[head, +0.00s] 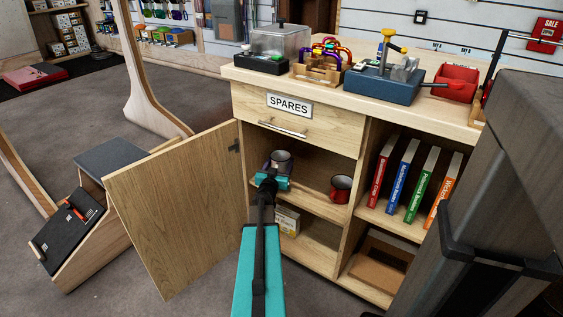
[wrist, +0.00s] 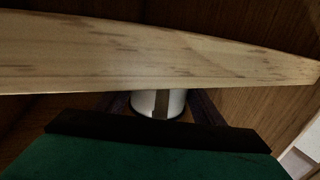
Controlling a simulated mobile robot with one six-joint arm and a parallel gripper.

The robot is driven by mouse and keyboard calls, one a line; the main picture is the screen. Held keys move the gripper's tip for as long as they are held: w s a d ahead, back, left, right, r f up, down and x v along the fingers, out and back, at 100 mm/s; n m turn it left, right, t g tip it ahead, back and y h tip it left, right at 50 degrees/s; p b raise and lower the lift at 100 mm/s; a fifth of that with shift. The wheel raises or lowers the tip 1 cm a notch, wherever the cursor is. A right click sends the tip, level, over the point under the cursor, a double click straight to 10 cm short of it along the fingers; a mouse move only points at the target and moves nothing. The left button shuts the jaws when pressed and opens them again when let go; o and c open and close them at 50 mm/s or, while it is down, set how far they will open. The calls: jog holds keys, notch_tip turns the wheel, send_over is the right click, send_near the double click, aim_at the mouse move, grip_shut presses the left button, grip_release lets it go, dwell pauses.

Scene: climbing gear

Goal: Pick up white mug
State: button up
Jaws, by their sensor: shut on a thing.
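The white mug (head: 283,158) is inside the open cabinet, on its upper shelf. In the head view it looks greyish in the shade, partly hidden behind my gripper (head: 274,179). In the wrist view the white mug (wrist: 150,103) shows between my two dark fingers, its upper part hidden by a wooden edge across the picture. My gripper is shut on it. I cannot tell whether the mug is lifted off the shelf.
A red mug (head: 341,187) stands right of my gripper on the shelf. The open cabinet door (head: 178,208) stands to the left of my arm. A drawer marked SPARES (head: 300,121) is just above the opening. A box (head: 288,219) sits below; books (head: 410,180) fill the right compartment.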

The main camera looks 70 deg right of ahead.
notch_tip(320, 180, up, 11)
jog(key=p, duration=0.4)
jog(key=s+a+b, duration=0.1)
jog(key=s+a, duration=0.1)
jog(key=s, duration=0.7)
jog(key=s+a, duration=0.2)
jog(key=s, duration=0.8)
jog(key=shift+a+f+b, duration=0.3)
jog(key=shift+b, duration=0.1)
